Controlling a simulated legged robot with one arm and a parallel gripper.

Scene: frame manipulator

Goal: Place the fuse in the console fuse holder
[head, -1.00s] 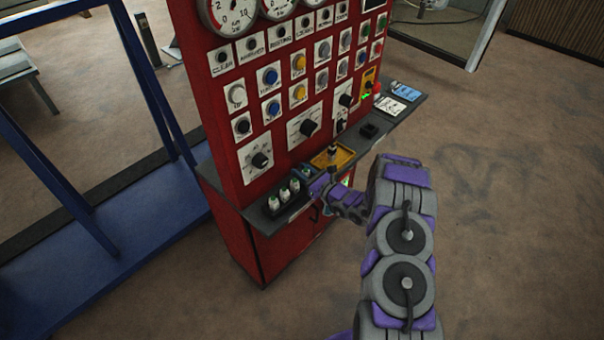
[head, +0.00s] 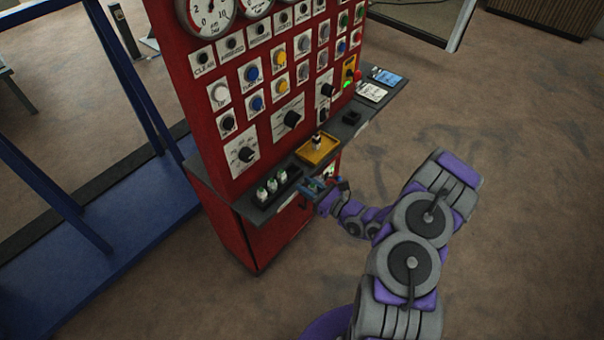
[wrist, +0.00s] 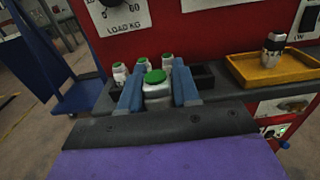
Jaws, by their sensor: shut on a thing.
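My gripper (wrist: 158,92) is shut on a white cylindrical fuse with a green cap (wrist: 157,91), held upright between the two blue fingers. Its lower end is hidden by the gripper body. In the head view my gripper (head: 314,187) is just off the front edge of the console shelf, right of the black fuse holder (head: 294,178). An empty dark slot (wrist: 203,76) shows at the holder's right end.
A yellow tray (head: 313,159) right of the holder carries an upright silver and dark cylinder (wrist: 273,52). The red panel (head: 216,143) with knobs and buttons rises behind the shelf. A blue frame (head: 117,215) stands left. The floor right of the console is open.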

